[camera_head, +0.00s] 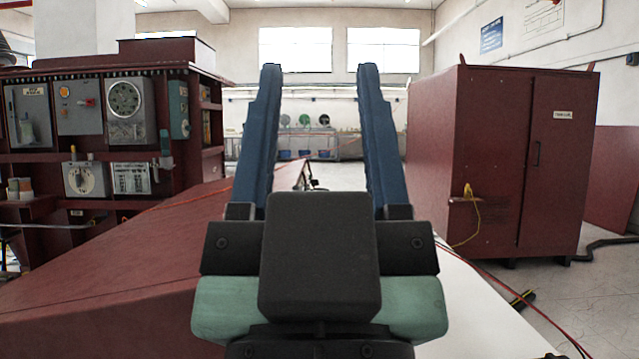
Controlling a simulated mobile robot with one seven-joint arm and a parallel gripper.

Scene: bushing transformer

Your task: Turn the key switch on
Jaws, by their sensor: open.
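My gripper (319,70) is in the middle of the view, seen from behind. Its two long blue fingers stand well apart with nothing between them, so it is open and empty. No key switch can be made out for certain. A dark red panel rack (100,73) at the left carries several grey boxes. One grey box (79,118) has a small yellow round part and a small red part. A lower box (84,180) has a round pale dial. My gripper is apart from the rack and to its right.
A large round gauge (125,99) is on the rack. A sloping dark red surface (120,265) fills the lower left. A tall dark red cabinet (488,150) stands at the right, with red cables (492,283) on the floor. Open floor shows at the lower right.

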